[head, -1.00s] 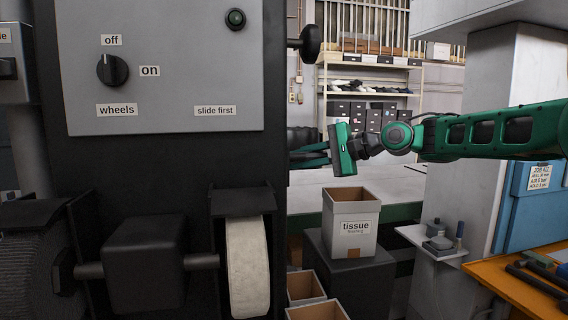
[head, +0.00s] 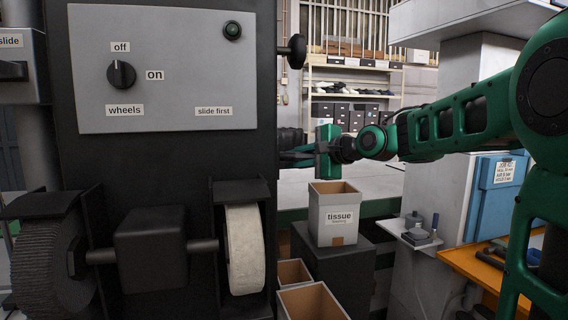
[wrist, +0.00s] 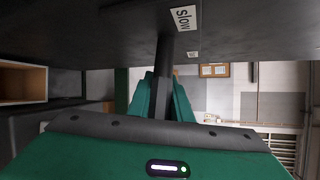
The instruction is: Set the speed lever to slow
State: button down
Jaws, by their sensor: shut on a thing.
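The speed lever (wrist: 165,62) is a dark bar standing out from the machine's black side face in the wrist view. A white label reading "slow" (wrist: 184,19) sits beside its root, and a smaller label (wrist: 193,55) is close by, too small to read. My gripper (wrist: 161,92) has its green fingers on either side of the lever and is shut on it. In the head view my gripper (head: 294,156) reaches the right side of the machine (head: 170,165); the lever itself is hidden there.
A black knob (head: 297,51) juts from the machine's side above my gripper. An orange bench (head: 478,266) and a pale column (head: 458,110) are at the right.

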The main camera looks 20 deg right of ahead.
aim_at(307, 157)
jog(key=shift+s+a+f, duration=0.1)
jog(key=shift+a+f, duration=0.05)
jog(key=shift+a, duration=0.2)
jog(key=c, duration=1.6)
grip_release()
jog(key=shift+s+a, duration=0.1)
jog(key=shift+a, duration=0.05)
jog(key=shift+d, duration=0.2)
jog(key=shift+d, duration=0.1)
jog(key=shift+s+d+r, duration=0.2)
jog(key=shift+s+r, duration=0.05)
jog(key=shift+s, duration=0.1)
jog(key=v, duration=0.9)
jog(key=shift+s, duration=0.3)
jog(key=shift+d, duration=0.1)
